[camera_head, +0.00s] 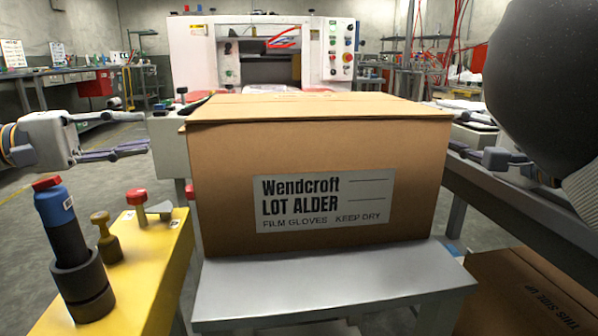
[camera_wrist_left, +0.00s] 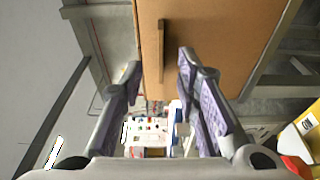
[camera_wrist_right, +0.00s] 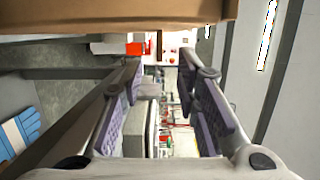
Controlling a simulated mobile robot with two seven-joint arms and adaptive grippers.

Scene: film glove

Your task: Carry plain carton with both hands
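The plain carton (camera_head: 318,180) is a closed brown box with a grey label reading "Wendcroft LOT ALDER". It sits upright on a grey metal stand (camera_head: 330,285). My left gripper (camera_head: 147,148) is left of the carton, apart from it, with its fingers spread and empty. In the left wrist view the carton side (camera_wrist_left: 225,25) lies beyond the fingertips (camera_wrist_left: 158,62), with a dark slot-like strip on it. My right gripper (camera_head: 492,158) is right of the carton, partly hidden by my dark arm. In the right wrist view its fingers (camera_wrist_right: 162,66) are open and empty, below the carton (camera_wrist_right: 120,12).
A yellow stand (camera_head: 150,260) at front left holds a blue and black cylinder (camera_head: 68,240) and small red and brass knobs. Another carton (camera_head: 515,295) is low at front right. A grey bench (camera_head: 530,210) runs along the right. A white machine (camera_head: 265,50) stands behind.

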